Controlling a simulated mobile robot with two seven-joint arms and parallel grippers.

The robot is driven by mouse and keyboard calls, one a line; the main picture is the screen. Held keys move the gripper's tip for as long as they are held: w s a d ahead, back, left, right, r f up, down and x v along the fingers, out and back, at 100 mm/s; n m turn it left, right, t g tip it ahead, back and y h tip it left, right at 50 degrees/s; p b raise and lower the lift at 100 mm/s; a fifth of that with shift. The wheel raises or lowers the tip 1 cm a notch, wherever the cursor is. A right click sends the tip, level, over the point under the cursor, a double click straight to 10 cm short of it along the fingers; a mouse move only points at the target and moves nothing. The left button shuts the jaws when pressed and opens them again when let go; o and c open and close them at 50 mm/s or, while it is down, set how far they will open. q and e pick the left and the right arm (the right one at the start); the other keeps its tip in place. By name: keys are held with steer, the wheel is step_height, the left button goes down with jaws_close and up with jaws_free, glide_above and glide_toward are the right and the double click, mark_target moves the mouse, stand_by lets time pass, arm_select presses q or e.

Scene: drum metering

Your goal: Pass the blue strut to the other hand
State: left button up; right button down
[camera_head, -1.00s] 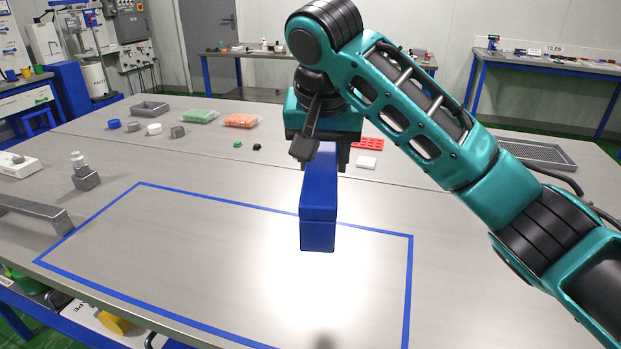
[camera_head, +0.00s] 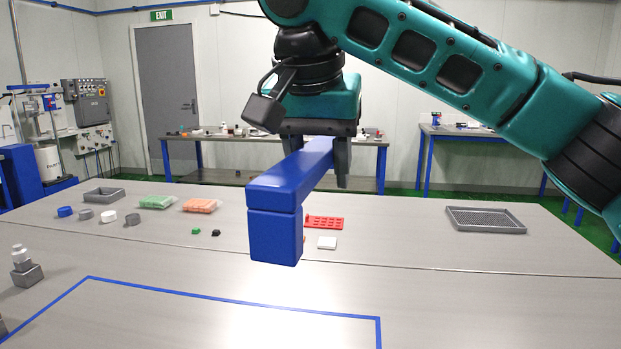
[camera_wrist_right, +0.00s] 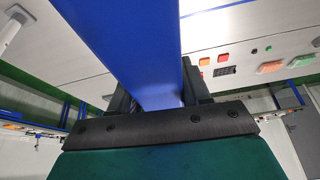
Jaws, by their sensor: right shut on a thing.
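The blue strut (camera_head: 290,185) is a long bar with a block-like near end that hangs down. My right gripper (camera_head: 330,165) comes down from above and is shut on the strut, holding it up above the table. The near end of the strut points toward the head camera, slightly left. In the right wrist view the strut (camera_wrist_right: 135,45) runs between the fingers and out past the top edge of the picture. My left gripper shows in neither view.
The table (camera_head: 200,270) has a blue tape outline (camera_head: 230,302) with bare surface inside.

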steer(key=d+n+y, duration=0.2)
steer(key=d+n, duration=0.2)
steer(key=d, duration=0.5)
steer(key=s+a+f+n+y, duration=0.1)
steer(key=s+a+f+n, duration=0.3)
steer(key=f, duration=0.6)
steer(key=s+a+f+n+y, duration=0.2)
steer(key=s+a+f+n, duration=0.15)
steer(key=f, duration=0.65)
steer(key=w+a+f+n+g, duration=0.2)
steer(key=a+f+n, duration=0.2)
steer(key=n, duration=0.1)
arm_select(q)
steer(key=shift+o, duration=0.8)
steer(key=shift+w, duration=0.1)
arm_select(e)
steer(key=s+d+r+m+t+h, duration=0.1)
steer(key=s+d+r+m+t, duration=0.1)
steer(key=d+r+m, duration=0.5)
step_height(320, 180, up, 2)
steer(key=shift+s+d+r+h, duration=0.1)
steer(key=shift+s+d+h, duration=0.3)
steer(key=shift+d, duration=0.3)
